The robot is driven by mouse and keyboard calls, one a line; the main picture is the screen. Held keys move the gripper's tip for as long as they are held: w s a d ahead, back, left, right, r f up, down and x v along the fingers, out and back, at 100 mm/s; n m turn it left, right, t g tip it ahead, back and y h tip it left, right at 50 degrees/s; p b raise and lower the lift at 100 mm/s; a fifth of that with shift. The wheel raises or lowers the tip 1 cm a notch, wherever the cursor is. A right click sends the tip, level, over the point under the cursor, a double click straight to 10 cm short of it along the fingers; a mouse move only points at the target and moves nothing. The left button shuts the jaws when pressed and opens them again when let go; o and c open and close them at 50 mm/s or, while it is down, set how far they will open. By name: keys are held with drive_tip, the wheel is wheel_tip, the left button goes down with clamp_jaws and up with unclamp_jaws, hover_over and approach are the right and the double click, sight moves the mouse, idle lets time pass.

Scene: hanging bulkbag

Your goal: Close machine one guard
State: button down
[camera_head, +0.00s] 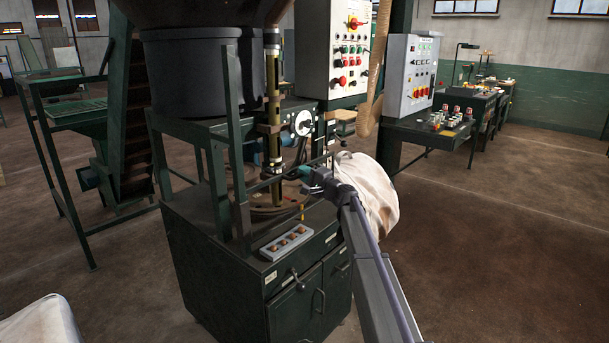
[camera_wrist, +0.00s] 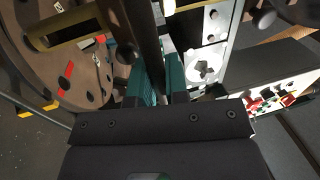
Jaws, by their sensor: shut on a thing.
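Machine one is the dark green cabinet machine (camera_head: 250,265) in the middle of the head view, with a round worktop and a vertical brass-coloured column (camera_head: 272,100). Its guard looks like a dark frame of thin bars (camera_head: 244,190) beside the worktop; its exact angle is hard to tell. My gripper (camera_head: 308,175) is at the machine's right side, at worktop height. In the wrist view a dark guard bar (camera_wrist: 140,30) runs down between the two green fingers of my gripper (camera_wrist: 155,72), which are shut on it. The grip point is partly hidden.
A control panel (camera_head: 336,50) with buttons stands behind the machine, and another panel (camera_head: 410,72) is to the right. A white bulk bag (camera_head: 375,195) is right behind my arm. Another white bag (camera_head: 40,325) is at lower left. The floor at right is clear.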

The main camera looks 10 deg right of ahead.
wheel_tip(320, 180, down, 3)
drive_tip(key=shift+s+r+b, duration=0.15)
drive_tip(key=shift+r+b, duration=0.05)
drive_tip(key=shift+b, duration=0.55)
drive_tip(key=c, duration=1.1)
unclamp_jaws()
drive_tip(key=shift+f, duration=0.1)
drive_tip(key=shift+c, duration=0.2)
drive_tip(key=b+v, duration=0.2)
drive_tip(key=v, duration=0.8)
drive_tip(key=shift+s+d, duration=0.2)
drive_tip(key=shift+d, duration=0.1)
drive_tip(key=shift+f, duration=0.15)
